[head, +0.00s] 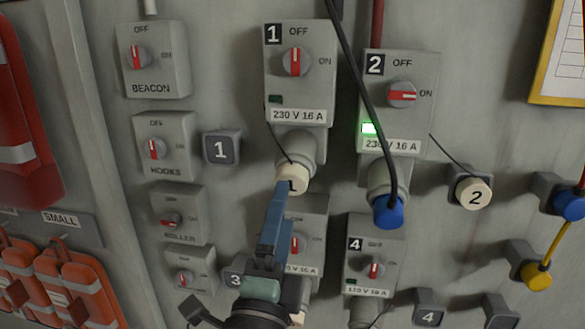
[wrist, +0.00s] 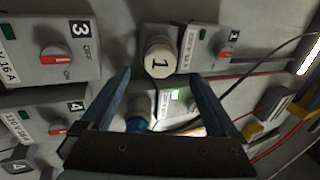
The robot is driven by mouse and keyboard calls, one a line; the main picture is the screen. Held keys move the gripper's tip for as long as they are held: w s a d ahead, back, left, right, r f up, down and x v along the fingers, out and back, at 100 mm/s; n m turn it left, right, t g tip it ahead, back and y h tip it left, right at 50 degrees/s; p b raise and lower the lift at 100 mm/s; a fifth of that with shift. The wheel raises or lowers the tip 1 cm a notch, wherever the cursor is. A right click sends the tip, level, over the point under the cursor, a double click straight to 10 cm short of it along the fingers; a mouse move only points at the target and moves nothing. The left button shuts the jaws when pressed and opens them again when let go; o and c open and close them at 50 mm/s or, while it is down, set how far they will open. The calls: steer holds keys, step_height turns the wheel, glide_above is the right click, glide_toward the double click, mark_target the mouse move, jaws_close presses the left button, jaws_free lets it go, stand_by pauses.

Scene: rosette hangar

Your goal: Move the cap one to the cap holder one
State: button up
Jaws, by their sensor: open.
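Cap one (head: 293,179) is a cream round cap on the socket below switch box 1 (head: 298,60). A thin dark tether runs up from it. In the wrist view cap one (wrist: 160,56) shows its "1" face between the finger tips. My gripper (head: 284,190) is open, its blue fingers reaching up at the cap; in the wrist view the gripper (wrist: 159,78) has a finger on each side. Whether the fingers touch the cap cannot be told. Cap holder one (head: 221,148) is a dark square block marked "1", bare, left of the cap.
Switch box 2 (head: 398,95) has a lit green lamp and a blue plug (head: 388,211) with a black cable hanging close on the right. Cap two (head: 474,194) sits farther right. My arm partly hides the box below cap one. Several small switch boxes line the left.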

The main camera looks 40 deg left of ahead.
steer(key=shift+b+x, duration=0.3)
steer(key=shift+x, duration=2.5)
steer(key=shift+b, duration=0.7)
jaws_close()
steer(key=shift+f, duration=0.1)
steer(key=shift+b+v, duration=1.25)
steer(key=shift+v, duration=1.75)
